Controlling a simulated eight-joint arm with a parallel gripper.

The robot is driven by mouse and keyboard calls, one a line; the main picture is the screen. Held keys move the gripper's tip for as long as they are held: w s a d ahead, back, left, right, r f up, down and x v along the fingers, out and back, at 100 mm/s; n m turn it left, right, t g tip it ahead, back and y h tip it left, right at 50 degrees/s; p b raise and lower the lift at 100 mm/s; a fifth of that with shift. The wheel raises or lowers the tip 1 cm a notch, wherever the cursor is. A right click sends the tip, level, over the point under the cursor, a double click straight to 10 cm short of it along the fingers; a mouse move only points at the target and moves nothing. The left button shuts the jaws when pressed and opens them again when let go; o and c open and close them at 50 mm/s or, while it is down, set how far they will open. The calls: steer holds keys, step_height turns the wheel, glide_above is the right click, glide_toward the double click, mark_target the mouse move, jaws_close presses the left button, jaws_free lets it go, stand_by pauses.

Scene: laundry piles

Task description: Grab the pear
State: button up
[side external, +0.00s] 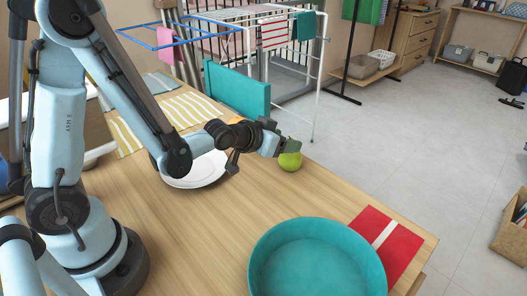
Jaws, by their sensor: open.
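A green pear (290,160), round as far as it shows, is near the far right edge of the wooden table (190,235). My gripper (284,147) is right at the pear, above it and slightly to its left, and covers part of its top. The gripper is open. From this side I cannot tell whether the fingers are around the pear or only beside it, or whether they touch it.
A teal bowl (318,222) stands at the front of the table beside a red cloth with a white stripe (372,240). A white plate (197,184) lies under my forearm. Striped cloth (190,108) and a teal panel (236,90) are behind. The table's middle is clear.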

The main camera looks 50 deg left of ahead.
steer(key=shift+x, duration=1.85)
steer(key=shift+c, duration=0.4)
steer(key=shift+r, duration=0.1)
jaws_close()
